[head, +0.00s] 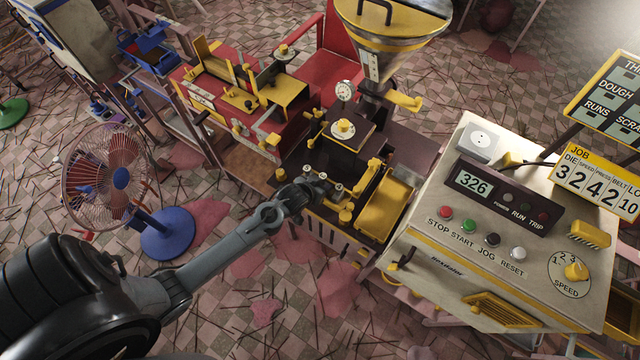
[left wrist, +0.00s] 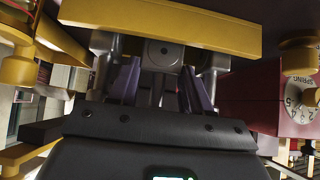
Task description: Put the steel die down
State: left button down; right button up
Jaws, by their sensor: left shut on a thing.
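My left gripper (head: 308,190) reaches in from the left to the front of the dark extruder (head: 345,152). In the left wrist view its two purple fingers (left wrist: 160,88) stand on either side of a grey metal block with a small round hole, which I take to be the steel die (left wrist: 164,53). The gripper is shut on it. A yellow bar (left wrist: 160,27) crosses just above the block in that view. In the head view the die is too small and hidden by the gripper to make out clearly. My right gripper is in neither view.
A yellow chute (head: 385,207) is right of the gripper. The control cabinet (head: 440,265) stands further right. A red and yellow machine (head: 245,95) is behind left, and a fan (head: 105,180) stands left. Sticks litter the tiled floor.

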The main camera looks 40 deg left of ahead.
pick_arm(q)
jog(key=shift+f, duration=0.4)
jog(key=shift+c, duration=2.1)
grip_release()
jog(key=s+d+r+m+g+h+p, duration=0.1)
jog(key=s+d+r+g, duration=0.1)
jog(key=s+d+r, duration=0.35)
jog(key=s+d+r+m+g, duration=0.1)
jog(key=s+d+r, duration=0.1)
jog(key=s+r, duration=0.55)
jog(key=s+d+r+m+g+h+p, duration=0.1)
jog(key=s+d+r+g, duration=0.2)
jog(key=s, duration=0.6)
notch_tip(320, 180, up, 24)
jog(key=p, duration=2.3)
jog(key=shift+s+m+t+p, duration=0.2)
jog(key=shift+m+t+p, duration=0.2)
